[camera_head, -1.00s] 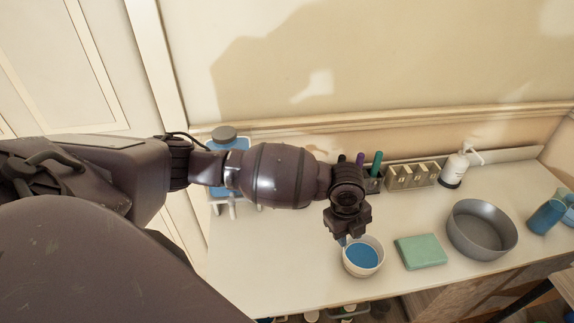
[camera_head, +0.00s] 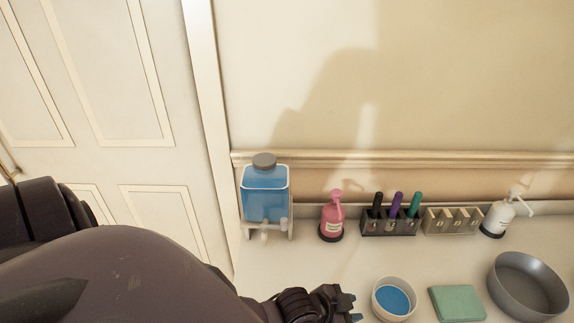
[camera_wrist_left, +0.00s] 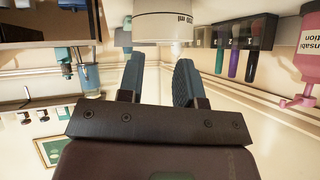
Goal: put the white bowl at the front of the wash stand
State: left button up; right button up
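The white bowl (camera_head: 380,302) holds blue liquid and stands upright on the table, left of a green block. It also shows straight ahead of the fingers in the left wrist view (camera_wrist_left: 163,25), which is upside down. My left gripper (camera_head: 356,307) is low at the bowl's left side. Its two fingers (camera_wrist_left: 158,62) are apart with nothing between them; I cannot tell if they touch the bowl. The wash stand seems to be the blue tank (camera_head: 265,195) with a tap (camera_head: 266,229) on a white stand at the left. My right gripper is not in view.
A pink pump bottle (camera_head: 333,217), a pen holder (camera_head: 388,225), a beige box (camera_head: 452,221) and a white pump bottle (camera_head: 497,215) line the back. The green block (camera_head: 457,303) and a grey basin (camera_head: 528,287) are right of the bowl.

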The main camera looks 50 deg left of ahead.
pick_arm(q)
jog(key=s+a+n+y, duration=0.1)
jog(key=s+a+n, duration=0.1)
jog(key=s+a, duration=0.1)
jog(key=s+a+f+n+t+y, duration=0.1)
jog(key=s+a+n+y, duration=0.1)
jog(key=s+a, duration=0.1)
jog(key=s+a+f+n+y, duration=0.1)
jog(key=s+a+n, duration=0.1)
jog(key=a, duration=0.3)
jog(key=shift+s+f+t+y, duration=0.2)
jog(key=shift+s+t+y, duration=0.2)
jog(key=shift+s, duration=0.2)
